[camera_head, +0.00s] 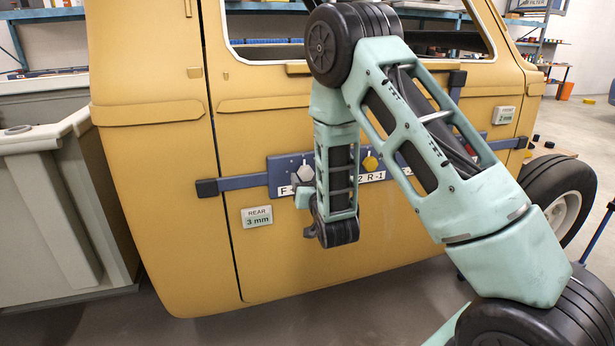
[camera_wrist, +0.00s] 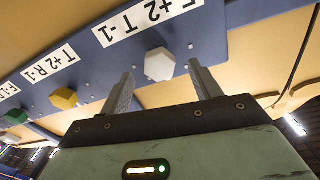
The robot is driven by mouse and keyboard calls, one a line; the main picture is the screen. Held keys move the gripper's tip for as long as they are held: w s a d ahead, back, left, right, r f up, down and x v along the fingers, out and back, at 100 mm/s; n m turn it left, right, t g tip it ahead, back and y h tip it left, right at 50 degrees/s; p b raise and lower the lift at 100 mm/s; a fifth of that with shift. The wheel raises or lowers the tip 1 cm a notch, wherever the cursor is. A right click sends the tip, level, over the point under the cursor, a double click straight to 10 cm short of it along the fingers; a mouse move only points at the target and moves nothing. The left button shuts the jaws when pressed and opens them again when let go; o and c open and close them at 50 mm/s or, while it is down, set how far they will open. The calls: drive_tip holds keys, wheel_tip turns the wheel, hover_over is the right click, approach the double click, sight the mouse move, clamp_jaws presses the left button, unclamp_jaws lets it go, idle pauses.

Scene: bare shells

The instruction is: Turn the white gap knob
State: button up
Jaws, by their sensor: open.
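The white knob (camera_wrist: 159,64) is a six-sided block on a blue bar (camera_wrist: 110,62) that is fixed across the yellow vehicle shell. It also shows in the head view (camera_head: 305,173), left of my forearm. My gripper (camera_wrist: 161,70) is open and empty. Its two fingers stand either side of the knob in the wrist view, with visible space on both sides; I cannot tell how far short of it the tips are. A label beside the knob, upside down in the wrist view, seems to read F +2 T -1. A yellow knob (camera_wrist: 63,98) and a green knob (camera_wrist: 15,116) follow leftward.
A plate reading REAR 3 mm (camera_head: 257,217) is on the door below the bar. Another plate reading 2 mm (camera_head: 503,115) is at the right. A grey cabinet (camera_head: 50,190) stands at the left. My arm hides part of the bar.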

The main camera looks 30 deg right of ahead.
sight(305, 172)
drive_tip(key=shift+x, duration=1.25)
drive_tip(key=c, duration=1)
drive_tip(key=shift+f+m, duration=0.1)
drive_tip(key=shift+m, duration=0.2)
drive_tip(key=m+b, duration=0.1)
drive_tip(key=b, duration=0.1)
drive_tip(key=shift+f+m+b, duration=0.1)
drive_tip(key=shift+m+b, duration=0.2)
drive_tip(key=shift+b, duration=0.05)
drive_tip(key=m+b, duration=0.2)
drive_tip(key=shift+b, duration=0.35)
drive_tip(key=m+b, duration=0.3)
drive_tip(key=m, duration=0.1)
drive_tip(key=shift+b, duration=0.35)
drive_tip(key=shift+r+m, duration=0.25)
drive_tip(key=shift+m, duration=0.05)
